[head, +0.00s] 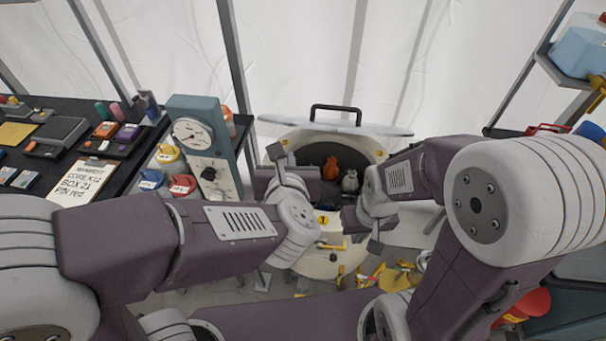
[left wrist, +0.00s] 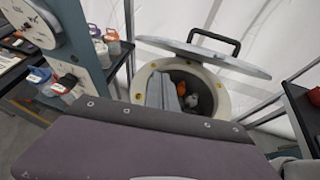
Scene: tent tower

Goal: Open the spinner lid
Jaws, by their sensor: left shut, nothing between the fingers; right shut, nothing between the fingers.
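The spinner (head: 325,258) is a pale round drum in the middle of the head view. Its lid (head: 385,130), a flat grey disc with a black handle (head: 335,109), stands raised at the back of the rim, and the mouth is open. The lid (left wrist: 240,67) also shows raised in the left wrist view. Orange and grey items (head: 331,168) sit inside. My left gripper (head: 308,183) is shut and empty at the front left of the mouth, below the lid. My right gripper (head: 352,220) is shut and empty at the drum's front right, partly hidden by its wrist.
A blue-grey panel with dials (head: 198,120) stands close left of the drum. A black table (head: 75,165) with a note, boxes and small devices is further left. Shelving (head: 545,75) stands at right. Yellow and red items (head: 385,278) lie below the drum.

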